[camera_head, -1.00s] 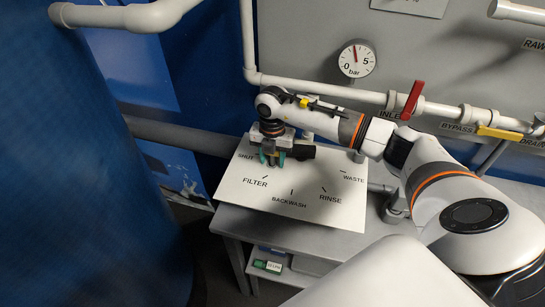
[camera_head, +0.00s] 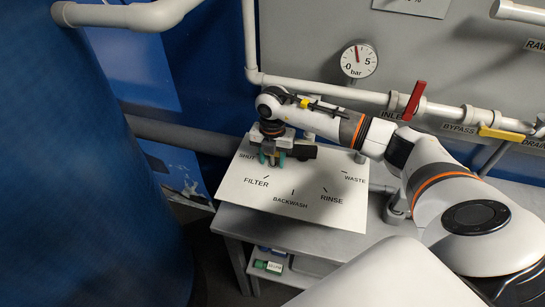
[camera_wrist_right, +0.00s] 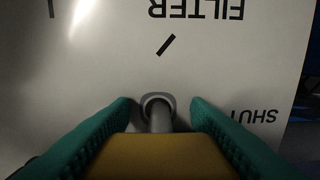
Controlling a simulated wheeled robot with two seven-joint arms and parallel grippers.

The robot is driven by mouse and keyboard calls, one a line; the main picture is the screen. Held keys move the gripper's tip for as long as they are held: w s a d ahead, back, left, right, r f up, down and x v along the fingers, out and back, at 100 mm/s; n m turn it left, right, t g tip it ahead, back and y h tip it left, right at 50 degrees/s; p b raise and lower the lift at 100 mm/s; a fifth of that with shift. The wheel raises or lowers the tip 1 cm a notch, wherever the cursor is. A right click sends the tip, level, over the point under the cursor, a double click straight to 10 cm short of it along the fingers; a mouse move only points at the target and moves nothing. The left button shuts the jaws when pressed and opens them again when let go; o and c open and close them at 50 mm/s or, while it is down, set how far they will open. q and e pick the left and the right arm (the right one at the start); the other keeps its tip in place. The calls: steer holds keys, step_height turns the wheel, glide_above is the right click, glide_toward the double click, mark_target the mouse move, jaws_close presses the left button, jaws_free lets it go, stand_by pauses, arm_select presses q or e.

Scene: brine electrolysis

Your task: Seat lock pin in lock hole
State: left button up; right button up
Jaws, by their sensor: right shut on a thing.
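My right gripper (camera_head: 271,157) is over the left part of the white valve plate (camera_head: 297,205), near the SHUT and FILTER labels. In the right wrist view its two green fingers (camera_wrist_right: 160,112) are shut on the lock pin's yellow body (camera_wrist_right: 160,155). The pin's grey shaft (camera_wrist_right: 160,121) points at the grey-rimmed lock hole (camera_wrist_right: 155,98) in the plate. The shaft's end overlaps the rim in this view, and I cannot tell how deep it goes. In the head view the gripper hides the hole. My left gripper is not in view.
A black handle (camera_head: 303,152) lies over the plate just right of the gripper. A pressure gauge (camera_head: 359,59) and a white pipe with a red lever (camera_head: 413,101) are behind. A large blue tank (camera_head: 85,170) stands at left. The plate's front part is clear.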

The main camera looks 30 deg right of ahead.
stand_by(0.4)
steer(key=o, duration=1.2)
steer(key=shift+s, duration=0.15)
steer(key=shift+o, duration=0.2)
steer(key=shift+r, duration=0.55)
step_height(320, 180, up, 11)
steer(key=b, duration=0.2)
steer(key=shift+b, duration=0.4)
